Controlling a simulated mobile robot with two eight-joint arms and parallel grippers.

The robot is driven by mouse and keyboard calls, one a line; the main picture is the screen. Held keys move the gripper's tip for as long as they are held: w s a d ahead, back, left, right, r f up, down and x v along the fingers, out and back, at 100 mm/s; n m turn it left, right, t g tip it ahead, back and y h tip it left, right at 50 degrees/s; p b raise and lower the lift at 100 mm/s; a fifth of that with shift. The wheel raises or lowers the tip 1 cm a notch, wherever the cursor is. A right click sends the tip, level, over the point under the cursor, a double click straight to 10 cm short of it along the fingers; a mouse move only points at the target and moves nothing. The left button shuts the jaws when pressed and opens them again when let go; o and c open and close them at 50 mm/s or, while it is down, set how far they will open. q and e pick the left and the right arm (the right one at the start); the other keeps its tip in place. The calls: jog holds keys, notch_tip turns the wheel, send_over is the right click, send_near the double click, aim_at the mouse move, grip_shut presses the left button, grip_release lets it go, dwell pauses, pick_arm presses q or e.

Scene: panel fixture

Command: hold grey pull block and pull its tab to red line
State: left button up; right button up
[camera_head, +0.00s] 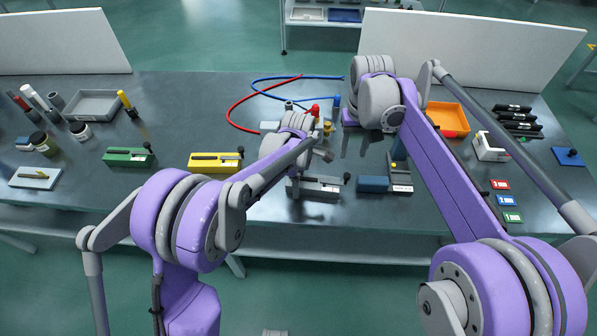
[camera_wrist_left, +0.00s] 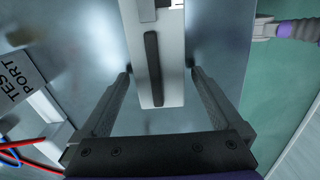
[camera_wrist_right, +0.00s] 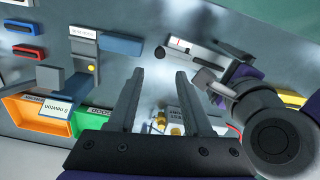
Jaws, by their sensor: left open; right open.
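The grey pull block (camera_head: 316,187) lies near the table's front edge, with a dark slot on top and a black knob (camera_head: 346,178) at its right end. It also shows in the right wrist view (camera_wrist_right: 200,53). My left gripper (camera_wrist_left: 160,75) is open; the block's slotted end (camera_wrist_left: 143,85) lies between its fingers, with gaps visible. In the head view, my left arm hides part of the block's surroundings. My right gripper (camera_wrist_right: 160,73) is open and empty, apart from the block and pointing toward its knob side.
Yellow (camera_head: 215,162) and green (camera_head: 128,157) slotted blocks lie to the left. A blue block (camera_head: 372,184) and a grey block with a yellow button (camera_head: 399,175) stand close right. Red and blue cables (camera_head: 240,103) loop behind. An orange bin (camera_head: 447,118) stands right.

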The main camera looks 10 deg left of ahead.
pick_arm(q)
jog(key=shift+f, duration=0.15)
jog(key=shift+c, duration=0.2)
grip_shut()
pick_arm(e)
jog(key=shift+o, duration=0.9)
jog(key=shift+s, duration=0.1)
jog(key=m+t+y, duration=0.1)
jog(key=t, duration=0.3)
send_near(347, 175)
jog(key=x, duration=1)
jog(key=shift+f, duration=0.25)
grip_shut()
